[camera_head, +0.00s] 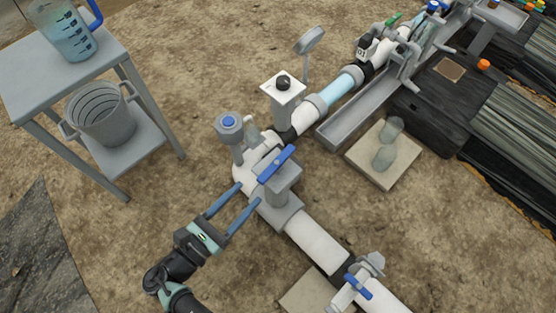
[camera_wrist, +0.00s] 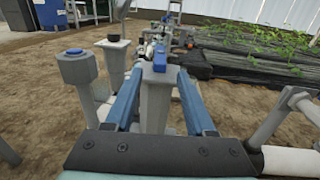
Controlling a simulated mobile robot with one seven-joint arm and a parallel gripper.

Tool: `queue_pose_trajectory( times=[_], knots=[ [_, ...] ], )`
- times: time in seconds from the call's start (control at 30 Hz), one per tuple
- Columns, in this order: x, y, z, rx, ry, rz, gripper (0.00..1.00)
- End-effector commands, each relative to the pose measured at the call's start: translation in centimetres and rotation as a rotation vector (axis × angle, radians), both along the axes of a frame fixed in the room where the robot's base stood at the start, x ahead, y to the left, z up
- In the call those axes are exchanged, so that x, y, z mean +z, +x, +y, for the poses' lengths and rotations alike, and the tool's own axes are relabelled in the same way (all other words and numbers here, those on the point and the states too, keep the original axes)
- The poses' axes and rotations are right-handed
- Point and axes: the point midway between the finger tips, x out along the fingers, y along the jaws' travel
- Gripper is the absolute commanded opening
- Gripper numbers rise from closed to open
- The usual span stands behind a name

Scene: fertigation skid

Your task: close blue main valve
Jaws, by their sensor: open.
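A blue lever handle (camera_head: 277,163) sits on top of a grey valve block (camera_head: 282,185) on the white pipe. In the head view it lies crosswise to the pipe stretch running down to the lower right. In the wrist view the blue handle (camera_wrist: 160,56) shows nearly end-on above its grey post (camera_wrist: 156,100). My gripper (camera_head: 249,193) is open, its two blue fingers apart on the near-left side of the valve block. In the wrist view the post and handle appear between the fingers (camera_wrist: 160,72); contact cannot be told.
A smaller blue-handled valve (camera_head: 358,286) is on the pipe at lower right. A grey post with a blue cap (camera_head: 229,122) stands close behind the fingers. A white-topped knob box (camera_head: 283,88) is farther back.

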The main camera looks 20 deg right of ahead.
Motion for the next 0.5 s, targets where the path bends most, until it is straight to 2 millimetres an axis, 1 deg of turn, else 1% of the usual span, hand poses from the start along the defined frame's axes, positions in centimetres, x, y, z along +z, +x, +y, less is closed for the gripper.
queue_pose_trajectory(
  times=[0.3, 0.5],
  knots=[
    [-0.4, 2.6, -6.0, -0.009, 0.002, -0.005, 0.55],
    [-0.3, 4.2, -9.0, -0.006, 0.002, -0.006, 0.55]
  ],
)
